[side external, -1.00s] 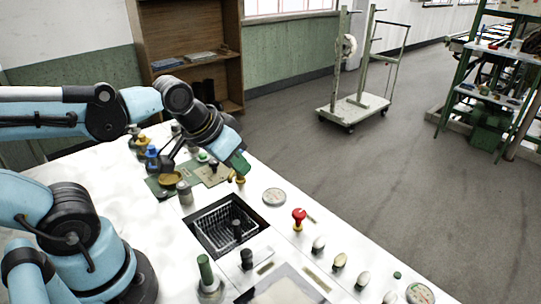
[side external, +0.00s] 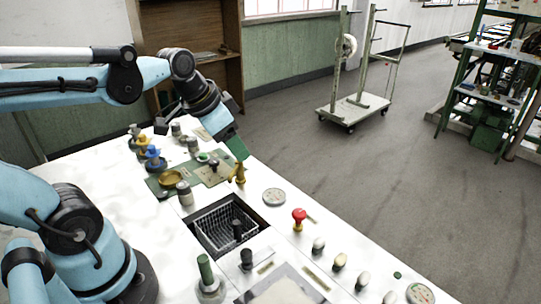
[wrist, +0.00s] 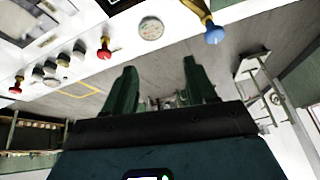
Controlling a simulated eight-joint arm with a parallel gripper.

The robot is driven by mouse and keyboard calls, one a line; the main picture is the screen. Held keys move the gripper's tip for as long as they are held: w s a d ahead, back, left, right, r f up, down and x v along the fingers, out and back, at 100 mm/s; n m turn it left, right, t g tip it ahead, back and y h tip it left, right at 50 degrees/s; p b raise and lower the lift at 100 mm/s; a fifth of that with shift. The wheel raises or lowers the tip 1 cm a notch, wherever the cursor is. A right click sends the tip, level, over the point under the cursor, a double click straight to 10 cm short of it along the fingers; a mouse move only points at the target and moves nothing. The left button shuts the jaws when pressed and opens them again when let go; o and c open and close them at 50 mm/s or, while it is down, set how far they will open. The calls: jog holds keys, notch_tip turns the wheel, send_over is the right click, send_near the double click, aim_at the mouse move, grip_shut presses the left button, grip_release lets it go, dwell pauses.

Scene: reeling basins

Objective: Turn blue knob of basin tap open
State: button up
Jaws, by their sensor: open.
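The brass basin tap (side external: 238,174) stands near the far edge of the white counter, close below my gripper (side external: 240,152) in the side external view. In the wrist view the tap (wrist: 196,10) enters at the top, with its round blue knob (wrist: 214,34) at the end. The knob lies above and right of my gripper (wrist: 160,66), whose two green fingers are spread with nothing between them. The fingers are apart from the knob. I cannot make out the blue knob in the side external view.
A wire basket (side external: 222,226) sits in a sunken basin near the tap. A round gauge (side external: 274,196) and a red knob (side external: 299,216) stand to its right. A green board with small fittings (side external: 165,186) lies to its left. Open floor lies beyond the counter.

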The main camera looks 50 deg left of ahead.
jog(key=w+a+r+m+g+h, duration=0.1)
jog(key=a+r+m, duration=0.15)
jog(key=a, duration=0.35)
jog(key=w+a+r+m+g+h, duration=0.1)
jog(key=w+a+r+m+h, duration=0.1)
jog(key=a+m, duration=0.3)
jog(key=shift+n, duration=0.35)
jog(key=x, duration=0.4)
jog(key=a+x, duration=0.1)
jog(key=x, duration=0.7)
jog(key=shift+s+a+f, duration=0.15)
jog(key=shift+a+f, duration=0.05)
jog(key=shift+a, duration=0.05)
jog(key=c, duration=1)
jog(key=shift+c, duration=0.2)
